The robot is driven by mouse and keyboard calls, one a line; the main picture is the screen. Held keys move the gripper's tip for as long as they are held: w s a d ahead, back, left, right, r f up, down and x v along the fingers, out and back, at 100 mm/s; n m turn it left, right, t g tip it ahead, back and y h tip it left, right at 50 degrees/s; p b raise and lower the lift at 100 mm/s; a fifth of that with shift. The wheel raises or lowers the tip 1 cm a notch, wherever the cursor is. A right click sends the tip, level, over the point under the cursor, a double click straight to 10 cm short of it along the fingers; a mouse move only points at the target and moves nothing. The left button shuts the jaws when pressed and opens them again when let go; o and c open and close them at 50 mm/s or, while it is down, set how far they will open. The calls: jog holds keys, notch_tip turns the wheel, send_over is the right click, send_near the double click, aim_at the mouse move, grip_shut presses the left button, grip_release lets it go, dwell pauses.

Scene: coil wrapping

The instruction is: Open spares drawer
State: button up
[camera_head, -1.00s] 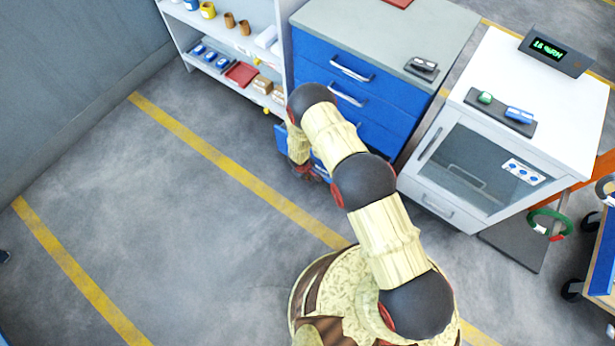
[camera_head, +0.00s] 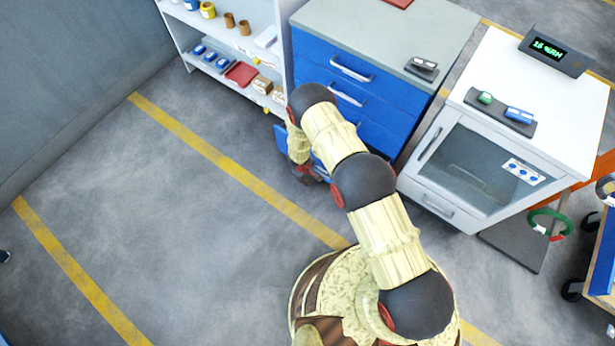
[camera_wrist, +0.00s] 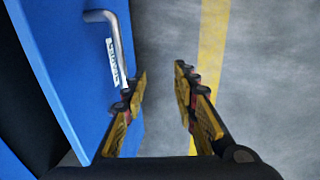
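The spares drawer (camera_wrist: 75,70) has a blue front with a grey bar handle (camera_wrist: 118,45) and a white label that appears to read SPARES. In the wrist view a dark gap shows behind its front. In the head view a blue part (camera_head: 281,138) juts out low at the cabinet's left, so the drawer appears partly out; my arm hides most of it. My gripper (camera_wrist: 160,76) is open and empty. Its left finger is close to the handle's near end, and its right finger is over the floor. I cannot tell whether the left finger touches the handle or front.
The blue cabinet (camera_head: 385,30) has other drawers above. A white shelf unit (camera_head: 225,50) with small goods stands to its left, and a white glass-door cabinet (camera_head: 480,165) to its right. The floor (camera_head: 190,230) at left is clear.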

jog(key=shift+r, duration=0.1)
notch_tip(320, 180, up, 12)
jog(key=s+a, duration=0.1)
jog(key=s, duration=0.1)
jog(key=shift+a+f, duration=0.2)
jog(key=shift+f, duration=0.05)
jog(key=shift+w, duration=0.1)
